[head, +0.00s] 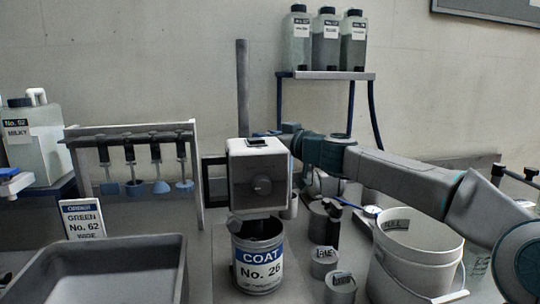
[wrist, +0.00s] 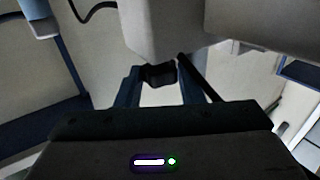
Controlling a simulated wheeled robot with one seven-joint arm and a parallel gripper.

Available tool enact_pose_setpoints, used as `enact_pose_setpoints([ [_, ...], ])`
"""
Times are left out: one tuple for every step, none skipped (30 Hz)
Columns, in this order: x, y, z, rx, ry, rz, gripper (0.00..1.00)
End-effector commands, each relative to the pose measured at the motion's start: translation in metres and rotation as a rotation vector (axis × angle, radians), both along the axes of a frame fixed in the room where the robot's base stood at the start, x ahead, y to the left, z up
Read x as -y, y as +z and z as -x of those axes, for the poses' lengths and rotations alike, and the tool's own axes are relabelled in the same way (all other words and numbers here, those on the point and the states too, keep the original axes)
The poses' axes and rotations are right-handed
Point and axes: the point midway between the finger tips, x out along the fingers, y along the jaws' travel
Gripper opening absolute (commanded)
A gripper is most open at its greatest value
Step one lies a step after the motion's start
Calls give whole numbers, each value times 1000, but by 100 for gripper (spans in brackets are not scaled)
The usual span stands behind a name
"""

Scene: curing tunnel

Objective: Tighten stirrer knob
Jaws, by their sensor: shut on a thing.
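In the wrist view, a dark stirrer knob (wrist: 158,75) sticks out of a pale housing (wrist: 160,30). My gripper's two blue fingers (wrist: 158,88) stand on either side of the knob, shut on it. In the head view my arm reaches in from the right, and its end is behind the stirrer head, so the fingertips and the knob are mostly hidden there.
A dark upright post (head: 243,90) rises behind the stirrer. A white bucket (head: 415,262) and small pots (head: 323,262) stand at right below my arm. A shelf (head: 325,75) with bottles is behind. A grey tray (head: 160,275) and a rack (head: 198,160) of hanging stirrers are left.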

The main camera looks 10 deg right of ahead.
Motion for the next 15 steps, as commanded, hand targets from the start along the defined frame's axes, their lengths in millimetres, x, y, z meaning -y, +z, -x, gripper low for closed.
enact_pose_setpoints([
  [-2, -7, 1, 1, -18, 6, 12],
  [-2, -7, 1, 1, -30, 6, 12],
  [-2, -6, 1, 2, -46, 5, 12],
  [-2, -5, 1, 2, -57, 5, 12],
  [-2, -5, 1, 2, -66, 5, 12],
  [-3, -5, 1, 2, -78, 5, 12],
  [-3, -5, 1, 2, -87, 6, 12],
  [-3, -4, 1, 2, -96, 5, 12],
  [-3, -4, 1, 1, -106, 5, 12],
  [-3, -4, 1, 1, -114, 5, 12],
  [-3, -3, 1, 1, -120, 3, 12],
  [-3, -3, 1, 1, -128, 4, 12],
  [-3, -2, 1, 1, -133, 3, 12],
  [-3, -2, 1, 0, -138, 2, 12],
  [-3, -2, 1, 0, -143, 2, 12],
])
